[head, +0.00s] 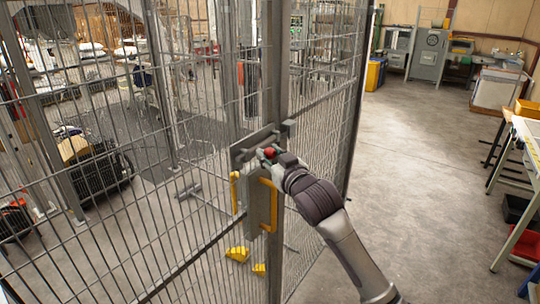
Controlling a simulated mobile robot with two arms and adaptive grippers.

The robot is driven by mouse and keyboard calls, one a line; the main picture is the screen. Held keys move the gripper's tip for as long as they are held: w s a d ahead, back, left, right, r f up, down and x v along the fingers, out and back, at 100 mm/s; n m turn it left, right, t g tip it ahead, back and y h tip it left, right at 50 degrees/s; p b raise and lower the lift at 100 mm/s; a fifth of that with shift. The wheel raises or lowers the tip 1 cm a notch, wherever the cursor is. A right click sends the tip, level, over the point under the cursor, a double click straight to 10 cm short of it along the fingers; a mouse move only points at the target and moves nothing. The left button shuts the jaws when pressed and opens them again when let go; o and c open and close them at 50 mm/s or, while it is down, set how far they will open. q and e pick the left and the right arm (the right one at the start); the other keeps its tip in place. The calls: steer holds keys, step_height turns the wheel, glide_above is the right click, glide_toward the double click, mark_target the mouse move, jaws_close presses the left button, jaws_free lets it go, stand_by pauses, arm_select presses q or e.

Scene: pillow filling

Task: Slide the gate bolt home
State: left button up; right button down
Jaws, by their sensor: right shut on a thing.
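The gate bolt sits on a grey plate (241,152) on the wire-mesh gate, with a grey catch block (289,127) at its right on the post. A red knob (270,152) shows on the bolt. My right gripper (268,155) is at the bolt, shut on the red knob; its fingers are small and partly hidden. Yellow handles (235,192) are below the plate. How far the bolt reaches into the catch is too small to tell. My left gripper is not in view.
The mesh fence (90,160) fills the left and middle. Open concrete floor (410,150) lies to the right. A workbench (527,140) with a red bin (527,242) under it stands at the right edge. Yellow pieces (237,254) show low near the gate.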

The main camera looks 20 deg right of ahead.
steer(key=w+d, duration=0.2)
steer(key=d, duration=0.1)
steer(key=w+d, duration=0.1)
steer(key=d, duration=0.1)
steer(key=shift+w+r, duration=0.2)
steer(key=shift+w, duration=0.1)
steer(key=c, duration=1)
jaws_free()
steer(key=shift+c, duration=0.2)
steer(key=shift+o, duration=1.2)
steer(key=shift+w+d, duration=0.1)
steer(key=shift+w, duration=0.05)
glide_toward(276, 137)
steer(key=s+d, duration=0.1)
steer(key=s, duration=0.5)
steer(key=shift+s+f, duration=0.2)
steer(key=shift+s, duration=0.05)
